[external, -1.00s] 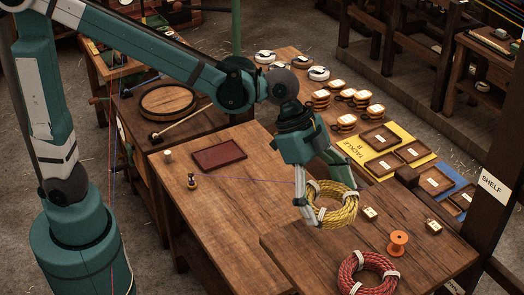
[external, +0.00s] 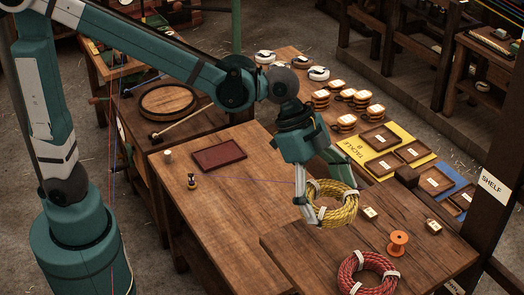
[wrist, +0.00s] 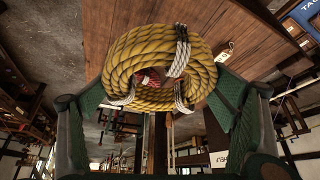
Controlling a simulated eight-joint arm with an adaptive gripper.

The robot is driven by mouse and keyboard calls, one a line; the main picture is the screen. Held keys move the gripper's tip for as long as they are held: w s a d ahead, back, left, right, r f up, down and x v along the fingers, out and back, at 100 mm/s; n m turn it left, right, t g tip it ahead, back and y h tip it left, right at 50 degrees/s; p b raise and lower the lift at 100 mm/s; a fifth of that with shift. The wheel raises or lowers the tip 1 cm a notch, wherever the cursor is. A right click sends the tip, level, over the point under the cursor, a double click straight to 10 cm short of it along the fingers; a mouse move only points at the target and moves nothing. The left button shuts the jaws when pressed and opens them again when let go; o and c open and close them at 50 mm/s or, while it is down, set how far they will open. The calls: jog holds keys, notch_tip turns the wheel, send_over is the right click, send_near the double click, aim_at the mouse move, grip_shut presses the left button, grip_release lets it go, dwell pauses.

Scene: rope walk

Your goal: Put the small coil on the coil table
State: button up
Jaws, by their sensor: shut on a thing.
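A yellow rope coil (external: 346,208) with white bindings is held in my gripper (external: 324,206), over the near table's back edge. In the wrist view the yellow coil (wrist: 155,92) fills the middle, with my gripper's green fingers (wrist: 160,110) on both sides of it. A red rope coil (external: 366,274) with white bindings lies on the near wooden table (external: 300,262), at its front. Part of the red coil (wrist: 147,77) shows through the yellow coil's hole in the wrist view. I cannot tell whether the yellow coil touches the table.
An orange spool (external: 398,242) and two small tags (external: 369,212) (external: 433,226) stand on the near table. A lower table at left holds a dark red tray (external: 218,155) and a small brass item (external: 191,181). Trays and stacked coils sit behind.

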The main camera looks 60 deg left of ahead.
notch_tip(320, 180, up, 5)
jog(key=m+b, duration=0.2)
jog(key=b, duration=1.7)
send_over(267, 222)
jog(key=a, duration=0.2)
notch_tip(267, 222, down, 43)
jog(key=shift+s+g, duration=0.2)
jog(key=shift+g, duration=0.1)
jog(key=shift+f+b, duration=0.65)
jog(key=shift+f, duration=2.35)
jog(key=shift+f, duration=0.1)
jog(key=shift+f+b, duration=0.55)
jog(key=shift+f, duration=1.25)
jog(key=shift+f, duration=0.15)
